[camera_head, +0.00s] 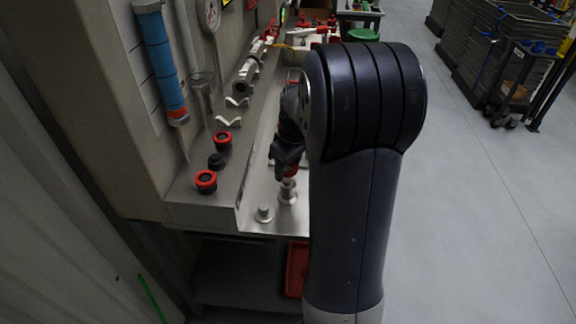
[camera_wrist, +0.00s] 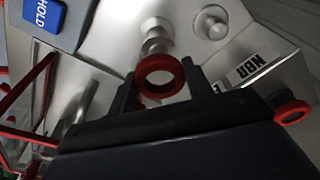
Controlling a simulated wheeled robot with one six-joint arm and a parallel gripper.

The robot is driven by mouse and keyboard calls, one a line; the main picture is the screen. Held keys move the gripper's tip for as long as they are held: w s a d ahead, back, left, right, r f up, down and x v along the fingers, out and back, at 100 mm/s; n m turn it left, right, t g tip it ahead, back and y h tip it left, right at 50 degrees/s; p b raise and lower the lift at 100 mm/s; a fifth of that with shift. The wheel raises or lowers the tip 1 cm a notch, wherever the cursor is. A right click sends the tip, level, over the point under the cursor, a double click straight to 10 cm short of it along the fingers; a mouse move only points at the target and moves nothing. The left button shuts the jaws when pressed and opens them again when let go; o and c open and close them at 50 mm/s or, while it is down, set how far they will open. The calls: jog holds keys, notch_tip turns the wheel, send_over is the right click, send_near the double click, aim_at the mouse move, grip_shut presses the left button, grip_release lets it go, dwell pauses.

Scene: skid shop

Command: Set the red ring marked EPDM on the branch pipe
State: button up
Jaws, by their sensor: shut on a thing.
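A red ring (camera_wrist: 160,76) is held between the two fingers of my gripper (camera_wrist: 161,84) in the wrist view. Its hole faces the camera, and no EPDM mark can be read on it. In the head view my gripper (camera_head: 288,158) points down, with a bit of red ring (camera_head: 291,171) showing below it. A metal pipe stub (camera_head: 288,190), which looks like the branch pipe, stands on the plate just under the ring. It also shows beyond the ring in the wrist view (camera_wrist: 155,28). Whether ring and stub touch, I cannot tell.
A shorter metal stub (camera_head: 264,214) stands nearby. On the ledge to the left are a red ring (camera_head: 206,182), a black ring (camera_head: 216,161) and another red ring (camera_head: 222,140). An NBR label (camera_wrist: 254,69) shows in the wrist view. My arm hides the plate's right side.

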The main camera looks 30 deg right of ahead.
aim_at(288, 180)
jog(key=shift+f, duration=0.4)
dwell(0.5)
jog(key=shift+f+b, duration=0.75)
jog(key=shift+b, duration=0.05)
jog(key=shift+f, duration=0.2)
jog(key=shift+f+b, duration=0.45)
jog(key=shift+f, duration=0.4)
dwell(0.5)
jog(key=o, duration=0.9)
jog(key=shift+o, duration=0.3)
jog(key=o, duration=0.5)
